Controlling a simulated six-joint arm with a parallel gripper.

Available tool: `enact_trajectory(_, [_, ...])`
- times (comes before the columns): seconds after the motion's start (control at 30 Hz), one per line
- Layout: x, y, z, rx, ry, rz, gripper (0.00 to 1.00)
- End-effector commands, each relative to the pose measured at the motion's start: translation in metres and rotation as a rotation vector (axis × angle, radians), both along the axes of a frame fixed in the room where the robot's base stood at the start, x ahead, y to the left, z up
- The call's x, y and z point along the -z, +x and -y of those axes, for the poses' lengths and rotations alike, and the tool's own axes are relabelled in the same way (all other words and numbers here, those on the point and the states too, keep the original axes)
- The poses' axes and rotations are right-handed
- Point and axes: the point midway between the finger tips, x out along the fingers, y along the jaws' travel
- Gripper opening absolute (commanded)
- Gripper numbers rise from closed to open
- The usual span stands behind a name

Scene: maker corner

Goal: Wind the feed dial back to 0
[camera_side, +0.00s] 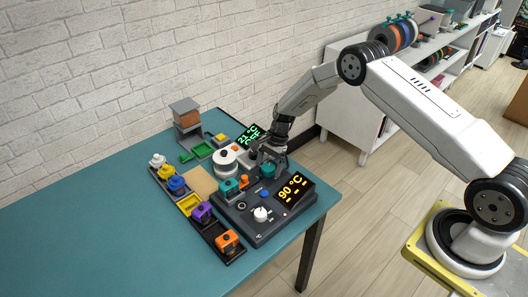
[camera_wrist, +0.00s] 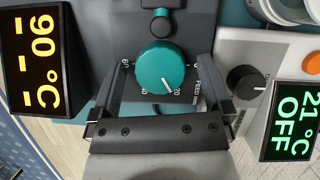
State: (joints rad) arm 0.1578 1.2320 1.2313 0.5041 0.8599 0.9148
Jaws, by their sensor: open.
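The feed dial (camera_wrist: 160,68) is a round teal knob with a ribbed edge on a dark panel. Its white pointer line points down and slightly right in the wrist view, between the 40 and 20 marks and nearer 20. The lettering FEED is to its right. The dial also shows in the side view (camera_side: 268,170), partly under my gripper (camera_side: 272,155). In the wrist view my gripper (camera_wrist: 161,66) is open, with one finger on each side of the dial. Gaps show between the fingers and the knob. The 0 mark is not clearly visible.
The dark machine has a yellow 90 °C display (camera_side: 292,189) and a white knob (camera_side: 260,214). Beside it a light unit carries a green 21 °C OFF display (camera_wrist: 291,121) and a black knob (camera_wrist: 246,82). A tray of coloured parts (camera_side: 212,229) lies left. The table's left is clear.

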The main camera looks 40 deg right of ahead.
Motion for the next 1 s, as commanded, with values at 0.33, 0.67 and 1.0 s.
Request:
enact_trajectory(0.33, [-0.0003,0.0000,0.0001,0.000,0.000,0.000,0.10])
enact_trajectory(0.67, [-0.0003,0.0004,0.0001,-0.043,0.000,0.000,0.10])
enact_trajectory(1.0, [-0.0001,0.0014,-0.0008,-0.237,0.001,-0.001,0.10])
